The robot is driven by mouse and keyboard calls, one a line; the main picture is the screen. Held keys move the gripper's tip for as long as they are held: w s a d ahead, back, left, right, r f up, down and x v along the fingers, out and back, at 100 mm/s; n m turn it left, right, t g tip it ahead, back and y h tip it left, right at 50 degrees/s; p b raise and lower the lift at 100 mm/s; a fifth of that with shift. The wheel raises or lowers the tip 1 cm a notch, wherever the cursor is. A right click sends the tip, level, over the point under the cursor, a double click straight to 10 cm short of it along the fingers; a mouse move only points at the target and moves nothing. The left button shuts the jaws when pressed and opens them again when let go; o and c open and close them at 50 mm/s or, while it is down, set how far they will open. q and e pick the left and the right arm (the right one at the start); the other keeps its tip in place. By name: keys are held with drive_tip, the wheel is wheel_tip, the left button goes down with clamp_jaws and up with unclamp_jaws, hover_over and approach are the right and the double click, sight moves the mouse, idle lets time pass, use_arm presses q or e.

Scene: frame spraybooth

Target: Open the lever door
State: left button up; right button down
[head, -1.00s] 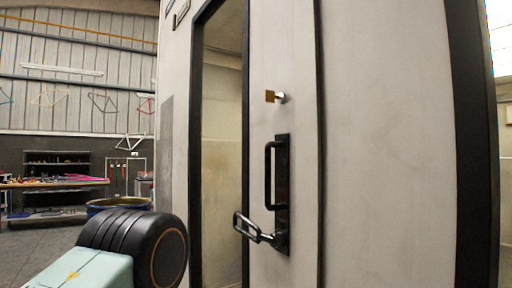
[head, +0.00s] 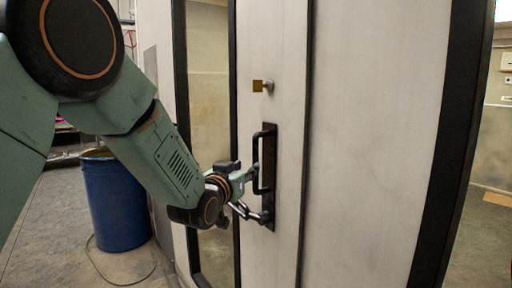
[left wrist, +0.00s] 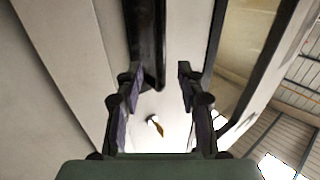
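The pale booth door (head: 272,45) carries a black upright pull handle (head: 267,160) on a dark plate. A dark lever (head: 252,214) sticks out to the left at the plate's lower end. My left gripper (head: 246,174) is at the left of the pull handle, just above the lever, and partly covers the lever's near side. In the left wrist view, my left gripper's fingers (left wrist: 157,72) are apart, with the black handle bar (left wrist: 150,30) showing between them. I cannot tell whether they touch it. The lever is not clear there. My right gripper is not in view.
A small brass-coloured piece (head: 258,86) juts out above the handle; it also shows in the left wrist view (left wrist: 157,128). A blue drum (head: 115,205) stands on the floor at the left. A thin cable lies on the floor beside it.

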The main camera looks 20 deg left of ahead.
sight(254, 161)
use_arm(q)
drive_tip(key=w+p, duration=0.1)
drive_tip(key=w, duration=0.5)
drive_tip(key=shift+w+d+p, duration=0.15)
drive_tip(key=shift+w+p, duration=0.15)
drive_tip(key=shift+w, duration=0.05)
drive_tip(key=shift+w+d+r, duration=0.15)
drive_tip(key=shift+w+d, duration=0.05)
drive_tip(key=shift+w, duration=0.25)
drive_tip(key=shift+w+a, duration=0.15)
drive_tip(key=shift+w, duration=0.1)
drive_tip(key=shift+c, duration=0.2)
drive_tip(key=shift+s, duration=0.1)
drive_tip(key=c, duration=0.4)
clamp_jaws()
